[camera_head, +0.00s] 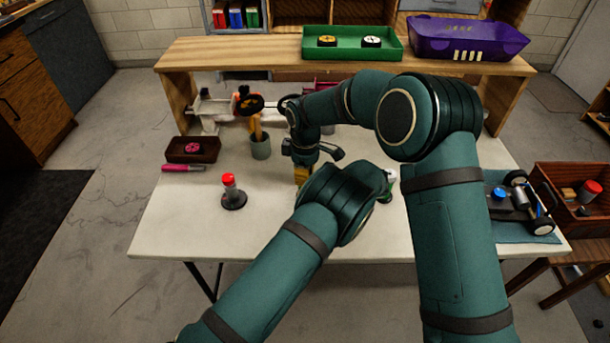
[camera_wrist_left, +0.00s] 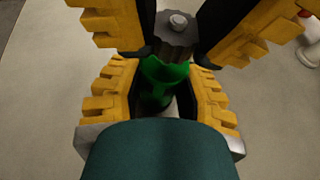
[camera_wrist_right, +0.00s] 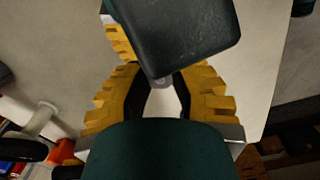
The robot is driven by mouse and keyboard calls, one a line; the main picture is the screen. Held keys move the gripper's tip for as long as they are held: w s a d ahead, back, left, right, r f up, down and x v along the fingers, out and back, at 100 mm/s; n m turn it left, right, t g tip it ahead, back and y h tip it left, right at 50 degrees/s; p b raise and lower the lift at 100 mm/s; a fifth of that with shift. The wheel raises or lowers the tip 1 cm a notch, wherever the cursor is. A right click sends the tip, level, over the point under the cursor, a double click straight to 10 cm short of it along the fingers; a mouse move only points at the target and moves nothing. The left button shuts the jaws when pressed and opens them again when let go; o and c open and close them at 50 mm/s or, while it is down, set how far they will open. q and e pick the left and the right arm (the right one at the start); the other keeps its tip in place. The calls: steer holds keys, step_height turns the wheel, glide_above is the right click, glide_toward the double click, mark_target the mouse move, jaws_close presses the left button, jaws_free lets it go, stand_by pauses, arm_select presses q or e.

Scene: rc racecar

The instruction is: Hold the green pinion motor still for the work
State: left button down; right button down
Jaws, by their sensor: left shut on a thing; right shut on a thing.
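The green pinion motor (camera_wrist_left: 163,85) shows in the left wrist view as a green piece with a jagged upper rim. It sits between the yellow fingers of my left gripper (camera_wrist_left: 160,74), which is shut on it. A dark ribbed piece (camera_wrist_left: 176,42) with a silver tip stands right above the green part. The yellow fingers of my right gripper (camera_wrist_right: 160,84) flank this piece, and that gripper is shut on it. In the head view the right gripper (camera_head: 301,174) points down over the table; my left gripper is hidden behind its own wrist. A dark block in the right wrist view covers part of the fingertips.
A racecar chassis (camera_head: 515,205) lies at the right. A shelf (camera_head: 260,52) behind bears green and purple trays. The table's front left is clear.

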arm_select(q)
steer(key=shift+f, duration=0.1)
arm_select(e)
steer(key=c, duration=0.7)
jaws_free()
steer(key=shift+r, duration=0.15)
steer(key=shift+c, duration=0.2)
steer(key=shift+r, duration=0.1)
step_height(320, 180, up, 12)
arm_select(q)
steer(key=c, duration=0.6)
jaws_free()
steer(key=shift+d, duration=0.1)
steer(key=v, duration=1.2)
